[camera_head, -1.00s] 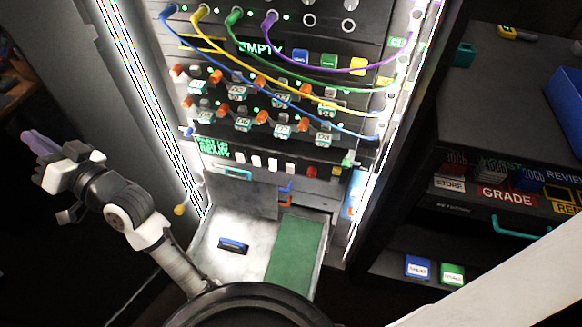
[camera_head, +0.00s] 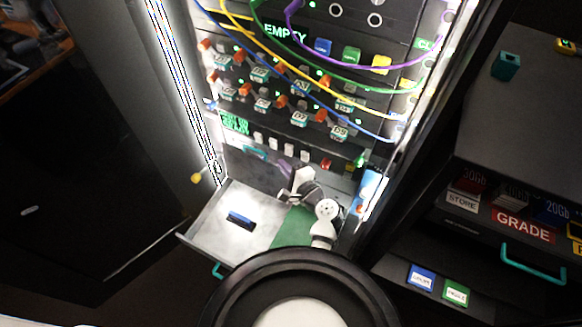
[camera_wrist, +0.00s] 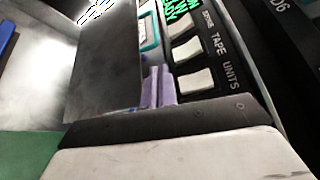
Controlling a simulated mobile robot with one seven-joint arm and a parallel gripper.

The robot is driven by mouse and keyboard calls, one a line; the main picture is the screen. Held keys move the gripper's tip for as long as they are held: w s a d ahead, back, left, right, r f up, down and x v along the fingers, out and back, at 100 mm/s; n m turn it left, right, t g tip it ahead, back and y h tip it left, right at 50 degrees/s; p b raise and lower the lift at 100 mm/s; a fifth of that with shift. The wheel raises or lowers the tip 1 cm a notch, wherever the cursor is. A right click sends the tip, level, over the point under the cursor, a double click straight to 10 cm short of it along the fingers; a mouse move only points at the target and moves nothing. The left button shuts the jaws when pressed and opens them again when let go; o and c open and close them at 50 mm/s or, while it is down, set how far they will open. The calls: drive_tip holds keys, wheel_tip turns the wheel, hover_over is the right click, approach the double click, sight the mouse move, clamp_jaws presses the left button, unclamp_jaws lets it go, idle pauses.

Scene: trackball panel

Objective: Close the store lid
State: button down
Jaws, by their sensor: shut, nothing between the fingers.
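The store lid appears to be the grey panel (camera_head: 238,164) standing raised at the back of the open tray (camera_head: 208,217), below the rack's button row. It also shows as a dark upright plate in the wrist view (camera_wrist: 108,65). My gripper (camera_head: 278,168) has purple fingers, shut and empty, at the lid's right part in the head view. In the wrist view the fingers (camera_wrist: 158,88) are close beside the plate's edge; I cannot tell whether they touch. My wrist hides part of the lid and the green area (camera_head: 290,232) of the tray.
A blue block (camera_head: 240,219) lies in the tray. White buttons (camera_head: 273,142) sit just above the lid, and plug cables (camera_head: 330,95) hang over the upper rack. A lit post bounds each side. A dark cabinet with a teal handle (camera_head: 532,264) stands at right.

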drive_tip(key=p+x, duration=0.1)
drive_tip(key=x, duration=0.4)
drive_tip(key=shift+w+r, duration=0.1)
drive_tip(key=shift+w, duration=0.1)
drive_tip(key=shift+w+a, duration=0.25)
drive_tip(key=shift+f+b, duration=0.25)
drive_tip(key=shift+b, duration=0.05)
drive_tip(key=shift+s+a+b, duration=0.1)
drive_tip(key=shift+b, duration=0.2)
